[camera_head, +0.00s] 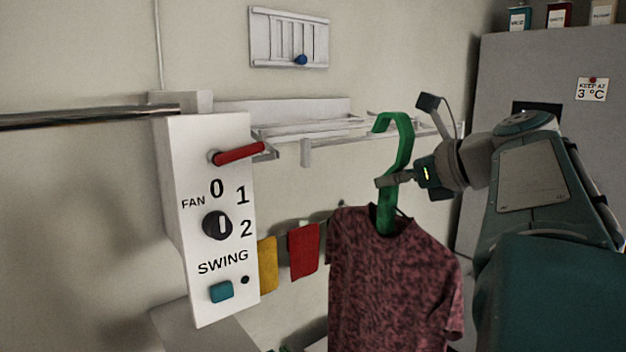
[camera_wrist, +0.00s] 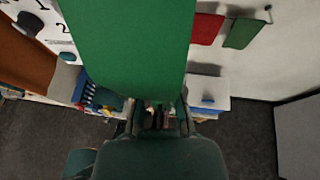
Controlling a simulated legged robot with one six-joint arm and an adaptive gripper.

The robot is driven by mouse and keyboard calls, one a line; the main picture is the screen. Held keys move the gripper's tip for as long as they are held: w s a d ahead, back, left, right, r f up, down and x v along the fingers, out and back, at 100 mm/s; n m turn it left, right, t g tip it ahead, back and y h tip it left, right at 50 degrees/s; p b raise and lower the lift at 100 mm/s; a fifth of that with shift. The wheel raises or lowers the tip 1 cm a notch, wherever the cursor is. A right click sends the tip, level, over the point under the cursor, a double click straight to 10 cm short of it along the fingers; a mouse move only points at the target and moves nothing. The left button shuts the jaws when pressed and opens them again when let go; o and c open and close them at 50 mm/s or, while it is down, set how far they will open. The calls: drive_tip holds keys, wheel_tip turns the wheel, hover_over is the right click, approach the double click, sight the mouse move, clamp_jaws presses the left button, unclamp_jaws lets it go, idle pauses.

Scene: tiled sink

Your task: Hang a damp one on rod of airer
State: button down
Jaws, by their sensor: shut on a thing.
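My gripper (camera_head: 385,181) is shut on the neck of a green hanger (camera_head: 404,150), below its hook. A mottled dark red shirt (camera_head: 390,275) hangs from the hanger, roughly upright; its lower end is cut off by the frame. The hook's open side faces left, and nothing shows inside it. In the wrist view, a broad green surface (camera_wrist: 125,40), likely the hanger up close, fills the upper middle. A metal rod (camera_head: 80,117) runs in from the left edge to the white control box, well left of the hook. A white wall rack (camera_head: 300,112) is behind; I cannot tell which is the airer.
The white control box (camera_head: 180,210) has a red lever (camera_head: 238,154), a fan knob (camera_head: 217,225) and a teal button (camera_head: 221,291). Yellow (camera_head: 267,264) and red (camera_head: 303,250) cloths hang behind. A grey fridge (camera_head: 550,75) stands at right.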

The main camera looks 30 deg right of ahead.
drive_tip(key=shift+w, duration=3.15)
drive_tip(key=shift+f, duration=1.5)
drive_tip(key=c, duration=0.7)
unclamp_jaws()
